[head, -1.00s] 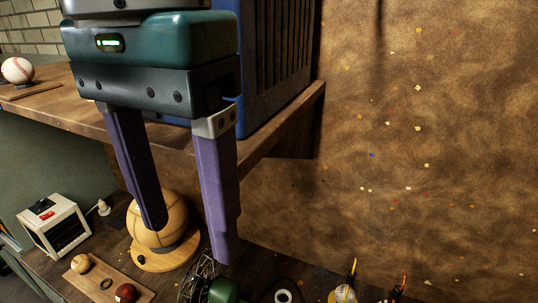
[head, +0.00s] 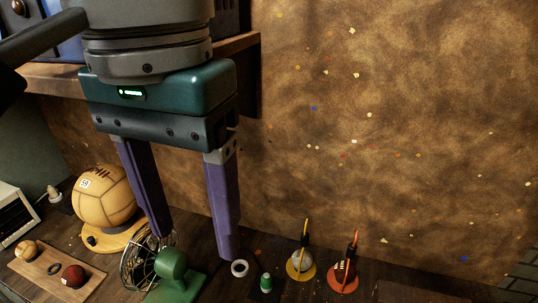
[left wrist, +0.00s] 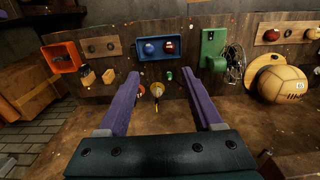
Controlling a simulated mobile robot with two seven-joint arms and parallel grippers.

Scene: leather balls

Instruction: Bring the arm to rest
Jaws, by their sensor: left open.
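My left gripper (head: 200,245) hangs down in the head view, its two purple fingers spread apart with nothing between them. In the head view the fingers overlap the workbench area near the green fan, but I cannot tell their exact height. In the left wrist view the same gripper (left wrist: 163,92) shows open and empty, its fingers pointing at the bench with the items on it. My right gripper is not in view.
A tan leather ball (head: 104,195) sits on a round wooden stand at left. A green fan (head: 172,265) with a wire cage stands beside it. A shelf (head: 50,80) is behind.

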